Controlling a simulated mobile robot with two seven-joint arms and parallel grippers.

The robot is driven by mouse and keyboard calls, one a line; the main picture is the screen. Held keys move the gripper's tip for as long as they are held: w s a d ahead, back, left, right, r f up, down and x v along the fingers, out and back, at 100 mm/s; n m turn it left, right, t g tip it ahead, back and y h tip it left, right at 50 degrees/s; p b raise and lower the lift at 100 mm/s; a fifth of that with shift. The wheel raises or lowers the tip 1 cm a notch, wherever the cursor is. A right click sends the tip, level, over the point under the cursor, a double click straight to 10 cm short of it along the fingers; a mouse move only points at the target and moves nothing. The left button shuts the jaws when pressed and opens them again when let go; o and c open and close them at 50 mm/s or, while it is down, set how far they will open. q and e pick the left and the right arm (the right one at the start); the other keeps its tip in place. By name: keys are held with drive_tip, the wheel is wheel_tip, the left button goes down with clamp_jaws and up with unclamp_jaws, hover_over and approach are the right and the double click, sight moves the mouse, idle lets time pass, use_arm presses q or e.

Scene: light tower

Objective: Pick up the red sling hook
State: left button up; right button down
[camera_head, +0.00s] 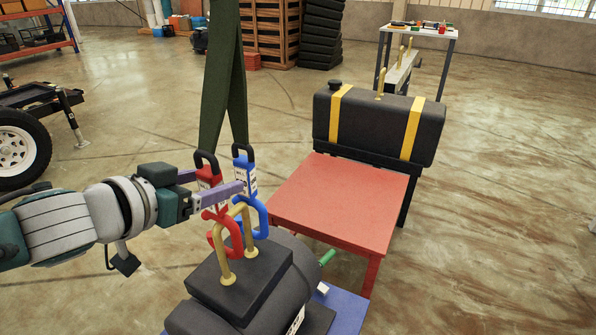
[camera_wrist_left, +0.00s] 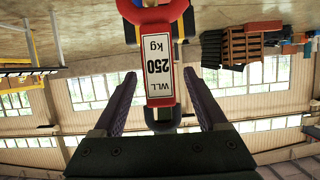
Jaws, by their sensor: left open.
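The red sling hook (camera_head: 222,230) hangs beside the blue sling hook (camera_head: 262,216) under dark green slings (camera_head: 222,85). Its red block bears a white label (camera_wrist_left: 159,72) reading "WLL 250 kg" in the left wrist view. My left gripper (camera_head: 217,180) is open, with its purple fingers on either side of the red hook's block. In the left wrist view gaps show between the fingers and the block. Both hooks overlap a gold lifting eye (camera_head: 226,262) in the head view; I cannot tell whether they are linked to it. My right gripper is out of view.
The gold eye stands on a dark block (camera_head: 238,290) atop a dark rounded machine. A red table (camera_head: 338,200) is to the right, with a black tank with yellow straps (camera_head: 375,125) behind it. Open floor (camera_head: 500,230) lies at the right.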

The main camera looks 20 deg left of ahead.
use_arm(q)
drive_tip(key=shift+w+f, duration=0.1)
drive_tip(key=shift+w, duration=0.1)
clamp_jaws()
idle(0.5)
idle(0.3)
